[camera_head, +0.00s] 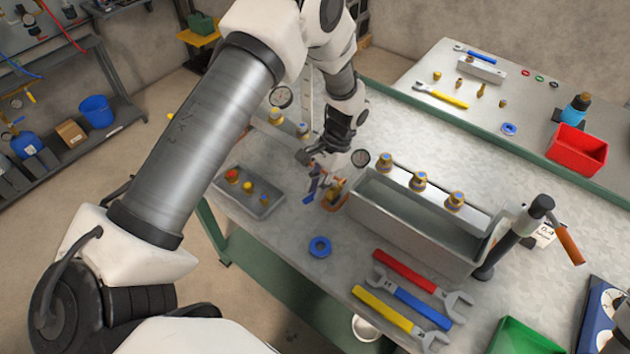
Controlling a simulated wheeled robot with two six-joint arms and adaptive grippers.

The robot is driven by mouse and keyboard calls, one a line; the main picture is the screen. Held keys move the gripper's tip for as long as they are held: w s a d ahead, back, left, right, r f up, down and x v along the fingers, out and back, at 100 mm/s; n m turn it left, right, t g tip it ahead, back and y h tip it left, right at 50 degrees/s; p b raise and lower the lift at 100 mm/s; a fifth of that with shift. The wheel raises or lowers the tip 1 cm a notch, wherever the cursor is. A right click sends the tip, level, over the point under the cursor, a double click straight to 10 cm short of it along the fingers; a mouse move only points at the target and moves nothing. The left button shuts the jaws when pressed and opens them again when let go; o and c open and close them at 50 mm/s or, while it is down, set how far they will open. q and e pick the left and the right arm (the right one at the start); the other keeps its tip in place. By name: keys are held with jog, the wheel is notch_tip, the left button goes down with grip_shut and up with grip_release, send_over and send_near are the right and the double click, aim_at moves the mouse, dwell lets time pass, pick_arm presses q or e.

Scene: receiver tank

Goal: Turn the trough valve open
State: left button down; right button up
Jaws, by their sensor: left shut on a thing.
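The grey metal trough (400,222) stands on the workbench, with several brass fittings along its back ledge. The trough valve (335,192), a brass and orange fitting, is at the trough's left end. A blue lever-like part (312,188) shows beside it. My left gripper (323,176) reaches down from above to the valve and is shut on what looks like its handle; the fingers and wrist hide part of it, so the handle's exact angle is unclear. My right gripper is not in view.
A grey parts tray (262,203) and a blue ring (319,247) lie near the valve. Red, blue and yellow wrenches (408,270) lie in front of the trough. A hand pump (515,235) with an orange grip stands at its right end.

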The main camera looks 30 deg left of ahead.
aim_at(332, 183)
pick_arm(q)
jog(key=shift+s+d+f+n+h, duration=0.2)
jog(key=shift+d+n, duration=0.1)
jog(key=shift+n, duration=0.35)
jog(key=shift+s+d+f+n+h, duration=0.15)
jog(key=shift+d+n+h, duration=0.1)
jog(key=shift+n, duration=0.4)
jog(key=c, duration=1.1)
grip_release()
jog(key=shift+w+r, duration=0.15)
jog(key=shift+w+r, duration=0.2)
jog(key=shift+r, duration=0.15)
jog(key=v, duration=1.1)
jog(key=shift+w, duration=0.2)
